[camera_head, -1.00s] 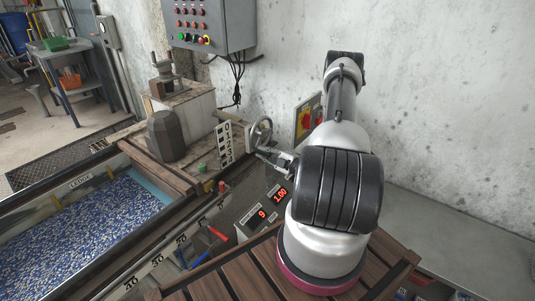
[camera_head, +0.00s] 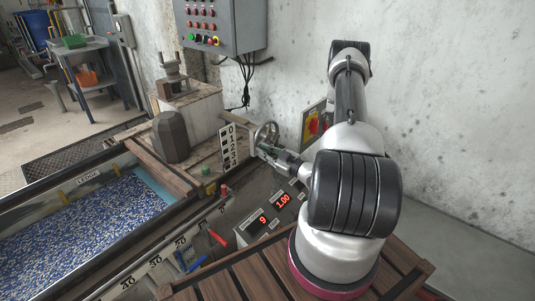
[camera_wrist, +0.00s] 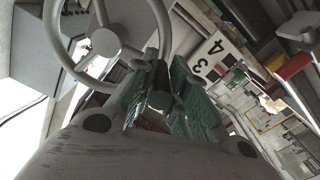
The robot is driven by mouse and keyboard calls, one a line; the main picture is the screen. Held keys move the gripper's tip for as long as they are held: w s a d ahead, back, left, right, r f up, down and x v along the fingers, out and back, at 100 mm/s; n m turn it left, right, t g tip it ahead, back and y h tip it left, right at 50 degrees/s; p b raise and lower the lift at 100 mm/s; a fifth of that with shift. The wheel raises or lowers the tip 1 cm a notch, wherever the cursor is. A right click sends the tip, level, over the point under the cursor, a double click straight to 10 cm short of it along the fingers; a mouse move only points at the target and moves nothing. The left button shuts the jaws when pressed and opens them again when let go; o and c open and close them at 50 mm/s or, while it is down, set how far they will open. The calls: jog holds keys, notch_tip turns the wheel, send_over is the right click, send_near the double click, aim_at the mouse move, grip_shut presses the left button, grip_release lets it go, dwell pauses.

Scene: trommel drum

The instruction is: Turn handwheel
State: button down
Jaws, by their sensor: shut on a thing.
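The grey spoked handwheel (camera_head: 266,134) stands upright at the end of the wooden bench, beside a white scale plate (camera_head: 229,147) with black numerals. My gripper (camera_head: 264,150) reaches it from the right, at the wheel's lower part. In the wrist view the handwheel (camera_wrist: 106,40) fills the upper left, with its hub and spokes showing. There the green-padded fingers of my gripper (camera_wrist: 165,100) are closed around the wheel's small handle (camera_wrist: 163,98) at the lower right of the rim. The exact contact is partly hidden by the fingers.
A grey control box (camera_head: 219,24) hangs on the wall above. A red and yellow switch (camera_head: 314,124) is just right of the wheel. A dark faceted weight (camera_head: 171,137) sits left on the bench. A panel with red displays (camera_head: 282,201) lies below my gripper.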

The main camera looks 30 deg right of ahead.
jog(key=shift+r, duration=0.15)
dwell(0.4)
jog(key=c, duration=1.4)
grip_release()
jog(key=shift+s, duration=0.1)
jog(key=shift+o, duration=0.2)
jog(key=v, duration=1.1)
jog(key=shift+s+d, duration=0.15)
jog(key=shift+s, duration=0.2)
